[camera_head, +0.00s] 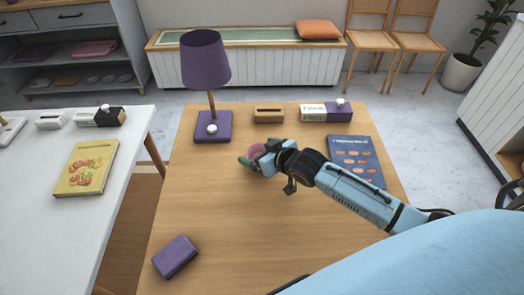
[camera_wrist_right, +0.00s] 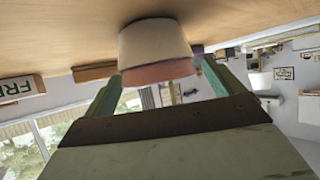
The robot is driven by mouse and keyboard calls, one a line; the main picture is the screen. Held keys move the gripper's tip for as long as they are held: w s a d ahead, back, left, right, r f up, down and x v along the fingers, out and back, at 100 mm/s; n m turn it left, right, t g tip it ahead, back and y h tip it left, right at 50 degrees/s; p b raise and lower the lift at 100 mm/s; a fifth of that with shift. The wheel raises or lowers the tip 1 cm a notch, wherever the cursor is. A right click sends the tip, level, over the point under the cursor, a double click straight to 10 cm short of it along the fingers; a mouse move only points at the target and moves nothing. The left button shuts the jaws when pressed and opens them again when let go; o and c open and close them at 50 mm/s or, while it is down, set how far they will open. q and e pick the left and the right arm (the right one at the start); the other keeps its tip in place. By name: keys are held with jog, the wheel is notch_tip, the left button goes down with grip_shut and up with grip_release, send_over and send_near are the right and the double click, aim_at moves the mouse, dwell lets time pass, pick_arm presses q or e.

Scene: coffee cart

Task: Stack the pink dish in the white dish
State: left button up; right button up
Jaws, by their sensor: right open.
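The pink dish (camera_head: 257,150) shows as a small round patch at my right gripper (camera_head: 259,156) on the wooden table (camera_head: 205,205) in the head view. In the right wrist view, which looks upside down, the white dish (camera_wrist_right: 152,42) stands against the tabletop, and the pink dish (camera_wrist_right: 157,74) shows at its mouth, seated in it. The right gripper's green fingers (camera_wrist_right: 160,78) are open, one on each side of the dishes, with a gap at least on the right. The arm partly hides the dishes in the head view. My left gripper is not in view.
A purple lamp (camera_head: 206,62), a wooden box with a slot (camera_head: 268,113), a white-and-purple box (camera_head: 327,111) and a blue book (camera_head: 356,160) stand or lie around the dishes. A purple block (camera_head: 175,257) lies near the front left. The table's front middle is clear.

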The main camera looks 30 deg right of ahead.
jog(key=shift+r, duration=0.3)
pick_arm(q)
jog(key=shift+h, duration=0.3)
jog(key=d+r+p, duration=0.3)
pick_arm(e)
jog(key=v, duration=1.2)
jog(key=shift+r, duration=0.3)
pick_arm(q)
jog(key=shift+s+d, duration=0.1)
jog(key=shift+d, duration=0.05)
